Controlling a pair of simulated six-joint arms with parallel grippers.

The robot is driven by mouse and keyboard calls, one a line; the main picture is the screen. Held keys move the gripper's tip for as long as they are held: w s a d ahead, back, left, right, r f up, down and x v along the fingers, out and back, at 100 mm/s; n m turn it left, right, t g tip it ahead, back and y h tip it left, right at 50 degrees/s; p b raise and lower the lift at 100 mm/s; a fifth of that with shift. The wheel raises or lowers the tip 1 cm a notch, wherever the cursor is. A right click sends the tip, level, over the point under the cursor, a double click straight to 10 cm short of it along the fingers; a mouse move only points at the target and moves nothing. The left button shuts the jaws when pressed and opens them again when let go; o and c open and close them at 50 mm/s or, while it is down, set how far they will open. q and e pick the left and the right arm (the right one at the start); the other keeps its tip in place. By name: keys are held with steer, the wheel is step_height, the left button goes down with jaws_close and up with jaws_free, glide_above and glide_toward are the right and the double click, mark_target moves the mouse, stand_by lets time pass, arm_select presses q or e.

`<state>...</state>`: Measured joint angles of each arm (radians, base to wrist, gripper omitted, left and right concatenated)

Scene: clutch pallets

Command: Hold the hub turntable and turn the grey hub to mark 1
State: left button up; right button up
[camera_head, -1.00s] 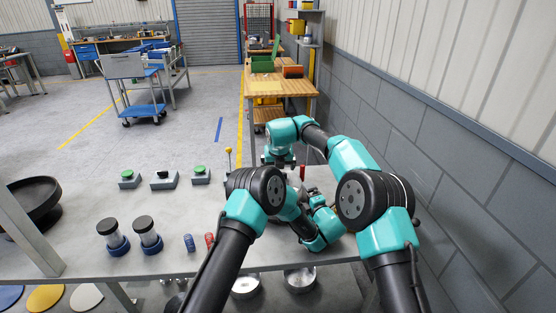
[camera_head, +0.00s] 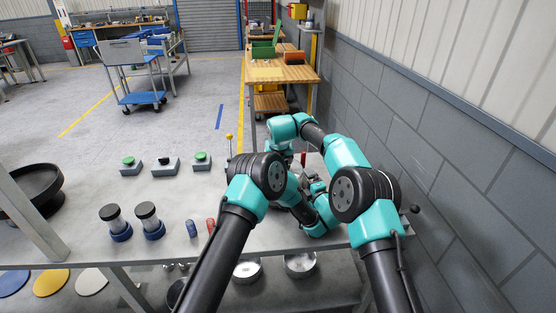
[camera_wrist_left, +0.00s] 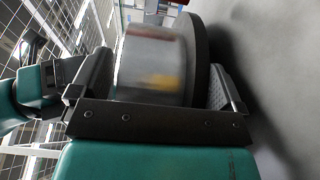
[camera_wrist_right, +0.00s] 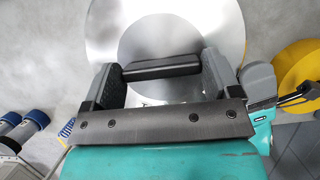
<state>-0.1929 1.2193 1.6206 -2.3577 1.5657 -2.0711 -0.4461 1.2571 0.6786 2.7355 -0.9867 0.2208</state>
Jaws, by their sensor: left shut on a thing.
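In the left wrist view a silver round body (camera_wrist_left: 150,65) with a blurred yellow and red patch on its side sits against a dark round disc (camera_wrist_left: 196,45); I take these as the hub turntable. My left gripper (camera_wrist_left: 160,75) is shut on it, one finger on each side. No mark 1 is readable. In the head view my arms mostly hide the turntable.
Green-topped button boxes (camera_head: 166,165) stand at the back of the table. A dark round bowl (camera_head: 38,188) is at far left. A block wall (camera_head: 470,190) bounds the right.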

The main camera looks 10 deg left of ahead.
steer(key=c, duration=0.6)
steer(key=o, duration=1.1)
steer(key=shift+r, duration=0.15)
arm_select(q)
steer(key=o, duration=1.5)
arm_select(e)
steer(key=v, duration=1.1)
steer(key=shift+r, duration=0.35)
